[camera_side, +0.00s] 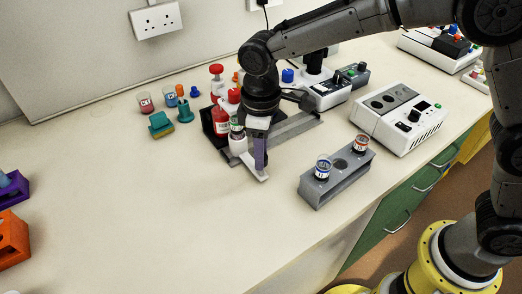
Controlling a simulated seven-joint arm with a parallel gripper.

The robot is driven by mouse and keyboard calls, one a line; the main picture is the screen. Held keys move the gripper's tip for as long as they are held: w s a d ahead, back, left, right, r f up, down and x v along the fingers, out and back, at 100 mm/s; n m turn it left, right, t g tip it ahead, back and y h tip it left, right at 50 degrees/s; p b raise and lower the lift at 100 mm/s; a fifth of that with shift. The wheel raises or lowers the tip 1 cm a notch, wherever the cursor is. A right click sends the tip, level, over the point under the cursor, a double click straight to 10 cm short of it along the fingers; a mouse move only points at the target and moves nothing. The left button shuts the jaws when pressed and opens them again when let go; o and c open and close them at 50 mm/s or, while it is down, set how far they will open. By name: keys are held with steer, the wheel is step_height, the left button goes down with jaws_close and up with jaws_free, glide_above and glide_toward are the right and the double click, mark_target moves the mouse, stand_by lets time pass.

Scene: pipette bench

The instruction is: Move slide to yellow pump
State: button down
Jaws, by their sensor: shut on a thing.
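The slide (262,178) is a pale carriage at the near left end of a grey rail (292,129). A small labelled vial (237,130) stands on or beside it, partly hidden. My gripper (259,160) points down at the slide, its fingers shut on an upright part of it; that part is mostly covered by the fingers. A red pump bottle (221,122) stands in a black holder just behind and left of the gripper, with a second red top beside it. I cannot make out a yellow pump; my wrist and arm hide part of the row behind the rail.
A grey block (338,184) with a blue-capped vial (323,168) and a red-capped vial (360,145) stands right of the rail. A white device (398,116) is behind it.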

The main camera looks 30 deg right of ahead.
stand_by(0.4)
steer(key=shift+d+r, duration=0.1)
steer(key=shift+d, duration=3.45)
steer(key=c, duration=0.6)
jaws_free()
steer(key=shift+o, duration=0.2)
step_height(320, 180, up, 14)
